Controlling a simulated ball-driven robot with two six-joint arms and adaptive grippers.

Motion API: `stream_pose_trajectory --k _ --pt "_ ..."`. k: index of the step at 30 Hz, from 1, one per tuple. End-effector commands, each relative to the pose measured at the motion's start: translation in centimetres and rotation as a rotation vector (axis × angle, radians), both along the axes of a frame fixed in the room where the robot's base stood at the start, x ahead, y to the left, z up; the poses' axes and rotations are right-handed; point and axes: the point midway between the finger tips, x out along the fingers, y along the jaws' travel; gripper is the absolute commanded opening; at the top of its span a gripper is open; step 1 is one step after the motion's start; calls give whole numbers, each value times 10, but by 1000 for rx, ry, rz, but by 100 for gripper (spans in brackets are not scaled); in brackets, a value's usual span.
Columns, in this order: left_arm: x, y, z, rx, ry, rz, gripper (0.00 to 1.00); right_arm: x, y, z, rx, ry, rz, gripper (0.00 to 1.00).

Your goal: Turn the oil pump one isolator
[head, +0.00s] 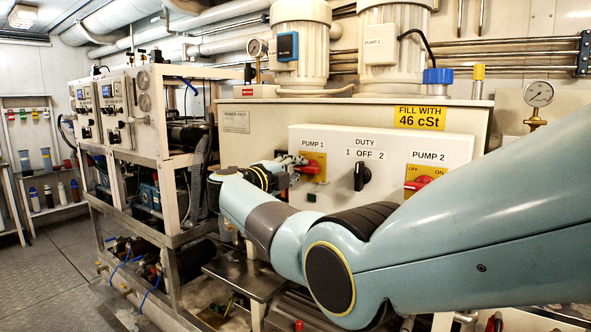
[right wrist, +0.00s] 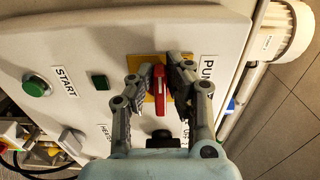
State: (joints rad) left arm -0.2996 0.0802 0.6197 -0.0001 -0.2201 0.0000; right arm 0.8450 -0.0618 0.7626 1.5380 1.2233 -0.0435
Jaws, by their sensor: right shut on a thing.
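The pump one isolator is a red handle (head: 313,169) on a yellow plate under the PUMP 1 label, on the left of a pale panel. In the right wrist view the red handle (right wrist: 159,88) stands between my two fingers, over the yellow plate (right wrist: 147,60). My left gripper is not in view.
A black DUTY selector (head: 361,176) sits to the right, then a red PUMP 2 isolator (head: 417,184) on its own yellow plate. A green START button (right wrist: 37,86) is near in the wrist view. Metal-framed equipment (head: 165,165) stands left of the panel.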

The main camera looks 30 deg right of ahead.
Motion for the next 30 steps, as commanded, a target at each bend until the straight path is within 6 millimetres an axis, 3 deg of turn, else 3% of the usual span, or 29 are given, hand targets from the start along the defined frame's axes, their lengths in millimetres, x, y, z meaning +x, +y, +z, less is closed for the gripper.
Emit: stream_pose_trajectory --k 2,3,8,19,30 --pt "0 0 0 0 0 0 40 1 1 0 0 0 4 0" --pt "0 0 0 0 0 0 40 1 1 0 0 0 4 17" --pt "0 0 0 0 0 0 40 1 1 0 0 -1 3 37" --pt "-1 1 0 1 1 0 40 -3 10 -1 3 -1 2 37" --pt "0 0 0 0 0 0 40 -32 81 -1 5 0 4 37"
